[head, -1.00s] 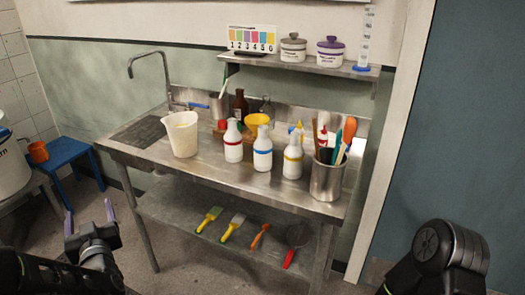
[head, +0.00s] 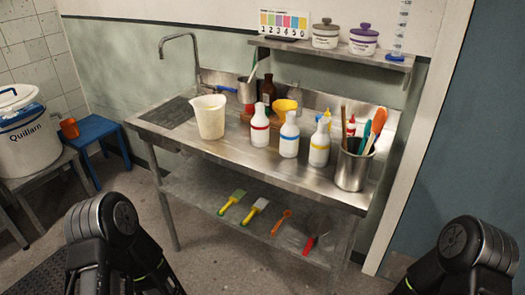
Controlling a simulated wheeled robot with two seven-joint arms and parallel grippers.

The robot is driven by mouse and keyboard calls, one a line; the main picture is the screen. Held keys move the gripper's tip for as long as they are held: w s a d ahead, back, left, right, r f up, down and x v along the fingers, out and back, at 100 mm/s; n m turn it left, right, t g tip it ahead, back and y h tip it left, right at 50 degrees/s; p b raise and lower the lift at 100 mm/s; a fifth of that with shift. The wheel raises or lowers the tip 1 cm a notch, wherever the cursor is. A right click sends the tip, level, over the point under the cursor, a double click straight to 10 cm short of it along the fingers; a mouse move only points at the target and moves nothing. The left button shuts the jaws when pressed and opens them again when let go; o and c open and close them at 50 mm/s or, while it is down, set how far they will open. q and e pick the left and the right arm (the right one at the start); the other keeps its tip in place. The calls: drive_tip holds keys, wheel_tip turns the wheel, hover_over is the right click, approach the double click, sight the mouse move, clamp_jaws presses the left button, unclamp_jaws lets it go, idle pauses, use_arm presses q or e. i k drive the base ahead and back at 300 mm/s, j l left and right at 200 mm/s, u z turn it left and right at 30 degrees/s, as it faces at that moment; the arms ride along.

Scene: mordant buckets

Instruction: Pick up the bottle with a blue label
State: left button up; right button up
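The white bottle with a blue label (head: 289,138) stands upright on the steel table (head: 240,165). It is between a white bottle with a red label (head: 260,128) on its left and a white bottle with a yellow label (head: 319,144) on its right. A narrow gap shows on each side of it. Neither gripper is in view. Only dark links of my left and right arms show at the bottom, well short of the table.
A white pitcher (head: 210,118) stands left of the bottles. A steel canister with tools (head: 353,168) stands right. A brown bottle (head: 267,90) and yellow funnel (head: 286,106) are behind. A shelf (head: 330,50) overhangs the back. Brushes (head: 254,211) lie on the lower shelf.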

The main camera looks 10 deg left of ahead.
sight(290, 132)
drive_tip(key=i+j+z, duration=0.25)
drive_tip(key=j, duration=0.25)
drive_tip(key=i+j+z, duration=0.2)
drive_tip(key=j, duration=0.3)
drive_tip(key=j+z, duration=0.25)
drive_tip(key=j, duration=0.25)
drive_tip(key=j+z, duration=0.25)
drive_tip(key=j, duration=0.3)
drive_tip(key=i+j, duration=0.05)
